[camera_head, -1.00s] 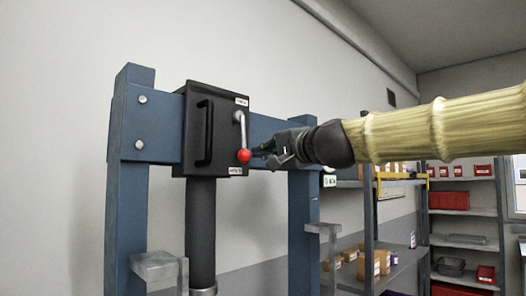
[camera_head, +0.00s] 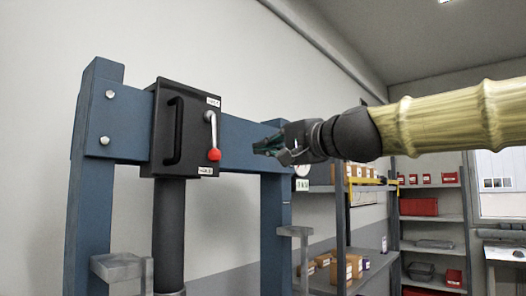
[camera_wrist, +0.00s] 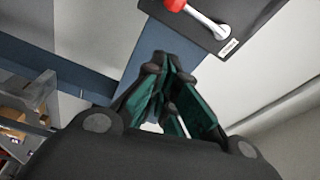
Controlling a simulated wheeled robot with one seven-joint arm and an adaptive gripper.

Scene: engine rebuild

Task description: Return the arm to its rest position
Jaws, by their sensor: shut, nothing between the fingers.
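My gripper (camera_head: 262,148) is at the end of my arm, right of the black control box (camera_head: 188,150) in the head view. It is apart from the red-knobbed lever (camera_head: 212,140), with a clear gap between. The lever hangs down, its red ball at the bottom. In the wrist view my gripper's green-lined fingers (camera_wrist: 160,65) come together at the tips with nothing between them. The lever (camera_wrist: 200,15) and the control box (camera_wrist: 240,15) show at the top of the wrist view.
The box is mounted on a blue press frame (camera_head: 135,108) with upright posts and grey brackets. Shelves (camera_head: 375,268) with boxes and red bins (camera_head: 418,207) stand at the right rear. A workbench (camera_head: 505,252) is at the far right. Open space lies right of the frame.

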